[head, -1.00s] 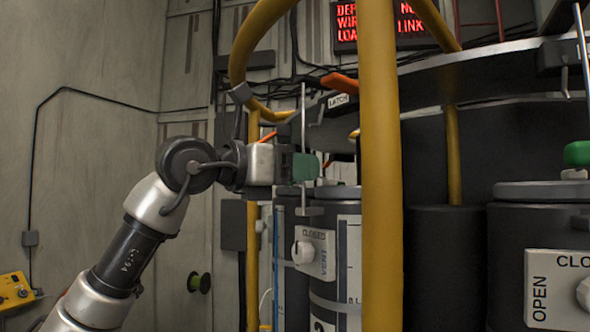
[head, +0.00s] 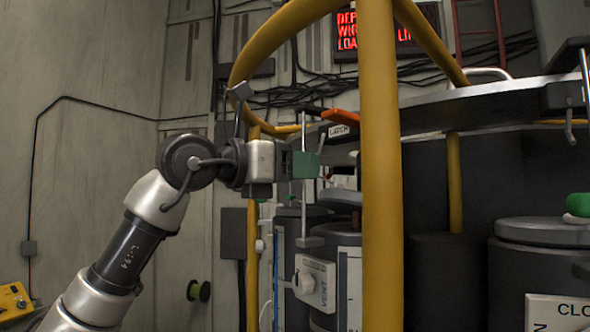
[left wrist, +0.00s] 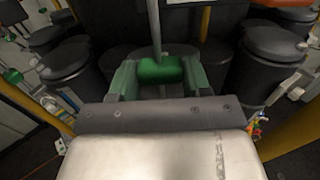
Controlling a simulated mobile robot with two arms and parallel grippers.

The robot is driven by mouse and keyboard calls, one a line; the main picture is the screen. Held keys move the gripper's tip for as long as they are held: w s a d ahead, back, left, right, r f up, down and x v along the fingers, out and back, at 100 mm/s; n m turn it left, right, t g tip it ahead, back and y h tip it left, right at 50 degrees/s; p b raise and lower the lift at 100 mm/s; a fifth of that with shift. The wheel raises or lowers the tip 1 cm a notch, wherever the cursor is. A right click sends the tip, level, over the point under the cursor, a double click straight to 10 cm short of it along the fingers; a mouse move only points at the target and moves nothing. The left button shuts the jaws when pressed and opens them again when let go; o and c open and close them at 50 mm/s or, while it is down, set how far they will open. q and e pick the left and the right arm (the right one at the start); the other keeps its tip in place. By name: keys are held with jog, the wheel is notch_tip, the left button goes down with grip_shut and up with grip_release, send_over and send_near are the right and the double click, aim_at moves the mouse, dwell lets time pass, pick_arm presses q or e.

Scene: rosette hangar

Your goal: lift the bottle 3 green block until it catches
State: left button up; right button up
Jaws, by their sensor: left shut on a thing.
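My left gripper (head: 306,165) is shut on the green block (left wrist: 160,70), which sits between its green fingers in the left wrist view. A thin upright rod (left wrist: 154,25) meets the block there. In the head view the fingers hide most of the block. The gripper is above a dark bottle (head: 322,214) with a white valve plate (head: 315,282), partly behind a yellow post. The bottle's number cannot be read now. An orange latch handle (head: 340,117) with a LATCH label is just above and right of the gripper. My right gripper is not in view.
A thick yellow post (head: 380,200) stands close to the right of the gripper, with a yellow hoop (head: 237,62) above. A dark curved rack (head: 470,107) spans the right. Another bottle with a green block (head: 578,204) stands at far right. The left side is open.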

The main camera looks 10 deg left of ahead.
pick_arm(q)
notch_tip(320, 180, up, 4)
jog(key=p, duration=0.2)
jog(key=shift+p, duration=0.35)
jog(key=o, duration=1.1)
jog(key=shift+f, duration=0.1)
jog(key=shift+b+v, duration=1.7)
jog(key=shift+v, duration=2.85)
